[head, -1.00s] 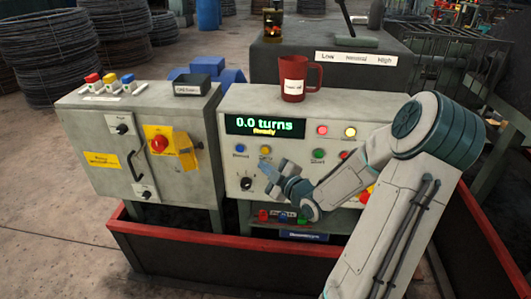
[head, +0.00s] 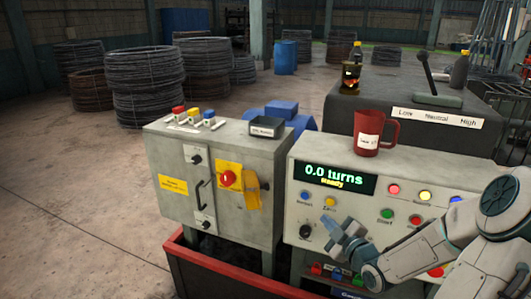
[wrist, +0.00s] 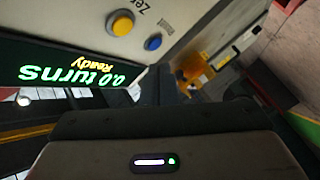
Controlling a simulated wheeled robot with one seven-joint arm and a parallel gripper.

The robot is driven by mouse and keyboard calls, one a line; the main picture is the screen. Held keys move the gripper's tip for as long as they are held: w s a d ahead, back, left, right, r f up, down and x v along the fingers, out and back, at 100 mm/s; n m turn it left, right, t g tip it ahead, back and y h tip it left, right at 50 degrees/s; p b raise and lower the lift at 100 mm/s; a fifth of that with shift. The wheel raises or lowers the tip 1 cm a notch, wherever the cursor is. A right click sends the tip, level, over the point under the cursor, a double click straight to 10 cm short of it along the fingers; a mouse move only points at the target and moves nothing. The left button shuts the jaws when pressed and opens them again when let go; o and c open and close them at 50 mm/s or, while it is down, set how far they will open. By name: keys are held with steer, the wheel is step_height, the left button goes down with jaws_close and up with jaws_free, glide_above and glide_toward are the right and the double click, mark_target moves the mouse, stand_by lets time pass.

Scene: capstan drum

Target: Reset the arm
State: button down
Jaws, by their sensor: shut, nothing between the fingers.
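My arm (head: 440,250) comes in from the lower right of the head view. My gripper (head: 333,228) is shut and empty, in front of the control panel (head: 320,218). It hangs close to the black knob and below the blue and yellow buttons; I cannot tell whether it touches the panel. The panel display (head: 340,178) reads "0.0 turns" and "Ready". In the wrist view the display (wrist: 70,68), a yellow button (wrist: 122,22) and a blue button (wrist: 153,42) show close by, upside down.
A red mug (head: 372,135) stands on top of the panel. A lever (head: 427,75) marked Low, Neutral, High is behind.

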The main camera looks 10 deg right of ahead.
steer(key=s+a+r+m+g+h, duration=0.1)
steer(key=s+a+r+m+g, duration=0.1)
steer(key=s+a+m+g, duration=0.2)
steer(key=s+a+r+m+g+h+p, duration=0.1)
steer(key=s+a+r+m+g, duration=0.2)
steer(key=s, duration=0.8)
steer(key=s+a+r+m+g+h, duration=0.1)
steer(key=s+a+r+m+g, duration=0.1)
steer(key=s+a+m+g, duration=0.3)
steer(key=s+a+g, duration=0.2)
steer(key=a, duration=0.1)
steer(key=shift+s+a+r+h, duration=0.25)
steer(key=shift+s+a+h, duration=0.05)
steer(key=shift+s, duration=0.1)
steer(key=shift+d, duration=0.1)
